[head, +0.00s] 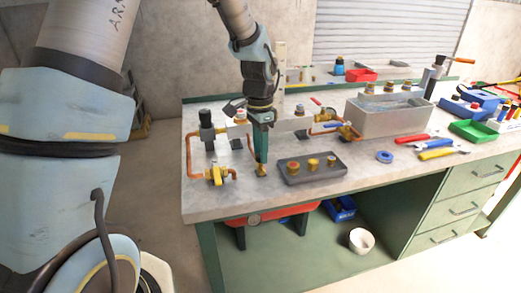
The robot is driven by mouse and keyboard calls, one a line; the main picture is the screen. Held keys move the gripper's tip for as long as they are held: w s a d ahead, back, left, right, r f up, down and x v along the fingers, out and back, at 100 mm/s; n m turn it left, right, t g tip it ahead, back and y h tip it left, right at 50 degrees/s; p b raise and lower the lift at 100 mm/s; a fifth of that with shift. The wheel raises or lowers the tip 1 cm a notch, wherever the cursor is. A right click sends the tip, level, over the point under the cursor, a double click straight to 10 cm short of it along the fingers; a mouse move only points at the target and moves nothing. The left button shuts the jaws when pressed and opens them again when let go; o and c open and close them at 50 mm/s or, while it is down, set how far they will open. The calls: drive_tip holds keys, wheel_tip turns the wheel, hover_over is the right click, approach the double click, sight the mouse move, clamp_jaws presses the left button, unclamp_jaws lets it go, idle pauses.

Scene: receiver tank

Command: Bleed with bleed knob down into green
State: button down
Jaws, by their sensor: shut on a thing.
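My gripper (261,165) points straight down over the bench in the head view. Its narrow green fingers are shut on a small brass knob (261,172) low at the bench top, likely the bleed knob. The fingers hide much of the knob, so I cannot tell how far it is turned. A red tank (288,214) is partly visible under the bench top. A round gauge (253,219) shows at its left end. The gauge is too small for me to read its needle or a green band.
A yellow valve with copper pipe (216,175) stands left of my gripper. A grey water trough (388,116), blue ring (384,156) and hand tools (436,148) are farther right. The front edge is close.

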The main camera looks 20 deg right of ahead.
idle(0.4)
drive_tip(key=c, duration=0.5)
unclamp_jaws()
drive_tip(key=shift+c, duration=0.2)
wheel_tip(320, 180, up, 11)
drive_tip(key=b, duration=0.2)
drive_tip(key=shift+w, duration=0.25)
drive_tip(key=shift+f, duration=0.1)
drive_tip(key=s+a+f+n, duration=0.1)
drive_tip(key=a+n, duration=0.4)
drive_tip(key=a, duration=0.5)
drive_tip(key=s+a+f+n+t, duration=0.1)
drive_tip(key=a+n, duration=0.4)
drive_tip(key=a, duration=0.5)
drive_tip(key=s+a+f+n+t, duration=0.1)
drive_tip(key=a+f+n, duration=0.4)
drive_tip(key=a, duration=0.5)
drive_tip(key=shift+s+a+n, duration=0.15)
drive_tip(key=shift+s+n, duration=0.45)
drive_tip(key=shift+s, duration=0.2)
